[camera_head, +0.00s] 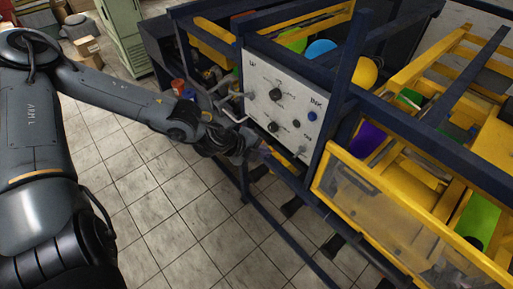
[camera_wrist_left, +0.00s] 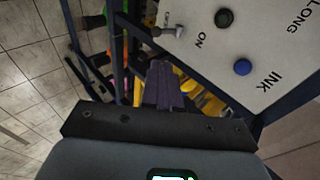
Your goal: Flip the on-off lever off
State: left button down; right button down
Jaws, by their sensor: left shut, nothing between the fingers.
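The white control panel (camera_head: 283,75) is at the centre of the head view, with several knobs on it. My left gripper (camera_head: 262,157) is at the panel's lower left edge. In the left wrist view its fingers (camera_wrist_left: 163,85) are together and empty, just below the panel's edge. A small grey lever (camera_wrist_left: 168,31) sticks out at that edge near the word ON, beyond the fingertips and apart from them in the picture. The gripper hides part of the panel's lower left in the head view, where I cannot make out the lever surely. My right gripper is not in view.
A dark blue frame (camera_head: 338,70) surrounds the panel. A yellow-framed machine section (camera_head: 395,208) is on the right. Tiled floor (camera_head: 180,215) is open at the lower left.

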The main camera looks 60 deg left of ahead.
pick_arm(q)
jog(key=v, duration=0.2)
jog(key=shift+s+r, duration=0.2)
jog(key=shift+s, duration=0.15)
dwell(0.4)
